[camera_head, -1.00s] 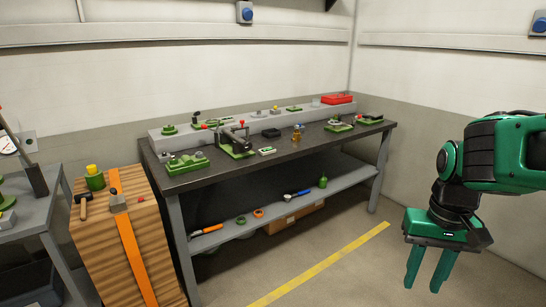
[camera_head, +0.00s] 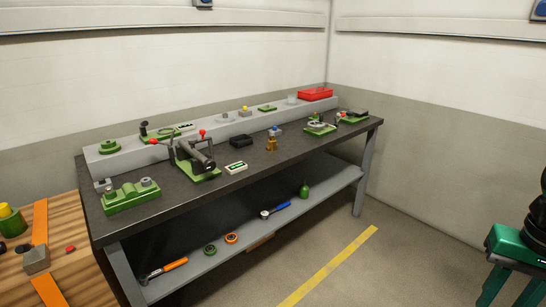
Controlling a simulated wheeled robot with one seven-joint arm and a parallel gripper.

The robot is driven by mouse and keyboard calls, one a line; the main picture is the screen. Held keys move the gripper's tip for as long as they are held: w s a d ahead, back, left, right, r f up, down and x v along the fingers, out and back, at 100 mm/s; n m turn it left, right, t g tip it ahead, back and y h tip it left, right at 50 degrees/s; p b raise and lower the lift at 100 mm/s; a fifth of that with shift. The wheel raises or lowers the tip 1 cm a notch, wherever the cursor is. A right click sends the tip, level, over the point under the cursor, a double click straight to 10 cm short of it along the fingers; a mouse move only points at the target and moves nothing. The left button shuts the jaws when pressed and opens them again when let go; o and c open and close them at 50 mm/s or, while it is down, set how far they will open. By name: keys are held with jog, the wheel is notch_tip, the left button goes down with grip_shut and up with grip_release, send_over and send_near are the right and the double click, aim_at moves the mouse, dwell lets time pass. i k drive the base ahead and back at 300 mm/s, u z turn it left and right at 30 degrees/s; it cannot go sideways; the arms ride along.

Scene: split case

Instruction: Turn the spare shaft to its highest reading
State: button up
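A green fixture with a dark cylinder and red-knobbed levers (camera_head: 192,157) stands on the dark workbench (camera_head: 240,192). A small pale gauge or readout block (camera_head: 236,168) lies just right of it. Further right is a green-based device with a round part (camera_head: 318,125). A green block with round grey tops (camera_head: 132,195) sits at the bench's left end. I cannot tell which part is the spare shaft, and no reading is legible. My gripper (camera_head: 508,290) is at the lower right, away from the bench, partly cut off; its fingers are apart and it appears empty.
A grey raised ledge (camera_head: 215,130) runs along the bench's back, with small parts and a red tray (camera_head: 315,93). A brass-coloured piece (camera_head: 271,144) stands mid-bench. The lower shelf (camera_head: 255,228) holds tools. Floor by the yellow line (camera_head: 335,262) is clear.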

aim_at(209, 165)
jog(key=z, duration=0.05)
jog(key=i, duration=0.8)
jog(key=u, duration=0.5)
jog(key=i, duration=0.5)
jog(key=u, duration=0.4)
